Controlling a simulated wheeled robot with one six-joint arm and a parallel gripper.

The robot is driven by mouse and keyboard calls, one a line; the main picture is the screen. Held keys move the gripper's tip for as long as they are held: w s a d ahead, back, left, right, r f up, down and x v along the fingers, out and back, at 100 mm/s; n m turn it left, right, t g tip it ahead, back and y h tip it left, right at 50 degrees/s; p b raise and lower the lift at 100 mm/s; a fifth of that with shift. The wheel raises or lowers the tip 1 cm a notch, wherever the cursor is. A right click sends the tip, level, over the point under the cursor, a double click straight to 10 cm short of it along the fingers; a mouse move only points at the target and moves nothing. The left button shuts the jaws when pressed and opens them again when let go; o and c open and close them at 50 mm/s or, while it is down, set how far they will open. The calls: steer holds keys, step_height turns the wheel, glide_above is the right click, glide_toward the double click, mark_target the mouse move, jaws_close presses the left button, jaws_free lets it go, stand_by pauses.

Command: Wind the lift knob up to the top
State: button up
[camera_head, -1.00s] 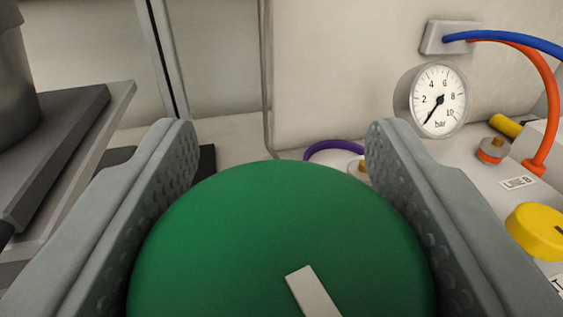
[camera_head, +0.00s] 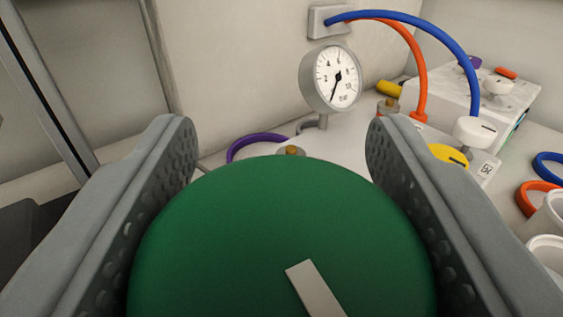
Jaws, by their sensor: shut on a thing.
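A large round green knob (camera_head: 240,235) with a pale pointer bar (camera_head: 317,287) fills the lower middle of the camera view. I take it to be the lift knob. My gripper (camera_head: 282,150) is shut on it, with one grey dimpled finger against its left side and one against its right. The pointer bar slants from upper left to lower right. The knob's lower part is cut off by the picture's bottom edge, and what it is mounted on is hidden behind it.
A pressure gauge (camera_head: 331,78) stands just beyond the knob. A purple hose (camera_head: 250,143) is at its left. Orange (camera_head: 418,70) and blue (camera_head: 455,50) hoses arch from a wall box (camera_head: 329,21). White cups (camera_head: 546,218) and a yellow knob (camera_head: 447,154) are at right.

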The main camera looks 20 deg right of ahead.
steer(key=shift+d+m+g+h, duration=0.1)
steer(key=shift+m+g+h, duration=0.7)
steer(key=shift+m+h, duration=0.5)
steer(key=shift+s+d+m+g+h, duration=0.1)
steer(key=shift+m+g+h, duration=0.25)
steer(key=shift+h, duration=0.45)
steer(key=o, duration=1)
steer(key=v, duration=1.7)
steer(key=shift+s, duration=0.2)
